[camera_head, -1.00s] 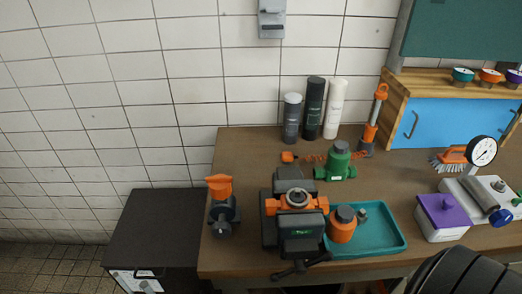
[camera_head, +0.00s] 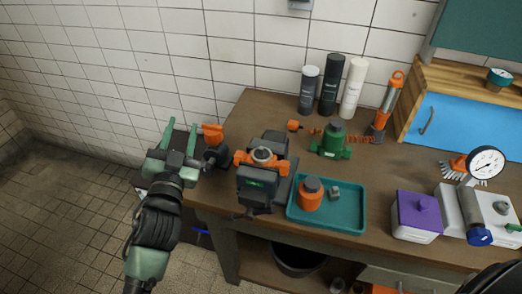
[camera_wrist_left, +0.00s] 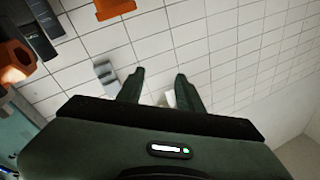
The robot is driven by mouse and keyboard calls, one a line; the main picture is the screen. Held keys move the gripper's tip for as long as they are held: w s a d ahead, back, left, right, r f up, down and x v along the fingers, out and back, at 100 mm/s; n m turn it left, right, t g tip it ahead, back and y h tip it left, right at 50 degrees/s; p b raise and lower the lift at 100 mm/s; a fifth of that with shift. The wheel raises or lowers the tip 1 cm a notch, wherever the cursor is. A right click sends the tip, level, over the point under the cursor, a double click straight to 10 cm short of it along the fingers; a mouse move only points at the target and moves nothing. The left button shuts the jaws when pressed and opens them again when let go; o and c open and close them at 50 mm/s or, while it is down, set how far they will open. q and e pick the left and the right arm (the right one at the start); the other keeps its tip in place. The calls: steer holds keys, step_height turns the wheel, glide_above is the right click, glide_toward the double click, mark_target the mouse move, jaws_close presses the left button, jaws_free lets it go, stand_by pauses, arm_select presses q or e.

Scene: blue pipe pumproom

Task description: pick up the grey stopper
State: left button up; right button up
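Several grey pieces could be the stopper, and I cannot tell which is meant. A small grey piece (camera_head: 334,192) lies in the teal tray (camera_head: 352,228). Beside it in the tray stands an orange pot (camera_head: 309,201) with a dark grey top (camera_head: 312,185). A green fitting (camera_head: 333,141) behind the tray also has a dark grey top (camera_head: 336,126). My left gripper (camera_head: 180,136) is open and empty, off the bench's left end, left of all of these. Its spread fingers also show in the left wrist view (camera_wrist_left: 161,90), with tiled wall beyond. My right gripper is out of view.
A vise (camera_head: 263,182) with an orange part (camera_head: 262,158) stands between my gripper and the tray. An orange-topped dark fitting (camera_head: 213,134) is close to the fingers. Upright canisters (camera_head: 330,84) stand behind; a purple-lidded box (camera_head: 417,215) and gauge (camera_head: 486,165) are right.

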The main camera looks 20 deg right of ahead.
arm_select(q)
steer(key=s+d+r+m+g+h, duration=0.1)
steer(key=s+d+r+m+h, duration=0.1)
steer(key=d+r+m+h, duration=0.4)
steer(key=s+d+r+m+g+h, duration=0.15)
steer(key=d+r+m+h, duration=0.3)
steer(key=r, duration=0.45)
steer(key=s+d+r+m+g+h, duration=0.2)
steer(key=s+d+r+m+g, duration=0.1)
steer(key=s+d+m+g, duration=1.55)
steer(key=m+t+y+p, duration=0.1)
steer(key=m+t+y, duration=0.5)
steer(key=y, duration=1.1)
glide_toward(261, 148)
steer(key=w+f, duration=0.1)
steer(key=w, duration=0.1)
steer(key=shift+h, duration=0.25)
steer(key=p+x, duration=0.1)
steer(key=x, duration=0.1)
steer(key=s+p+x, duration=0.1)
steer(key=x, duration=0.1)
steer(key=p+x, duration=0.2)
steer(key=shift+s+f, duration=0.1)
steer(key=shift+f, duration=0.35)
steer(key=shift+d+f, duration=0.1)
steer(key=shift+f, duration=0.15)
jaws_close()
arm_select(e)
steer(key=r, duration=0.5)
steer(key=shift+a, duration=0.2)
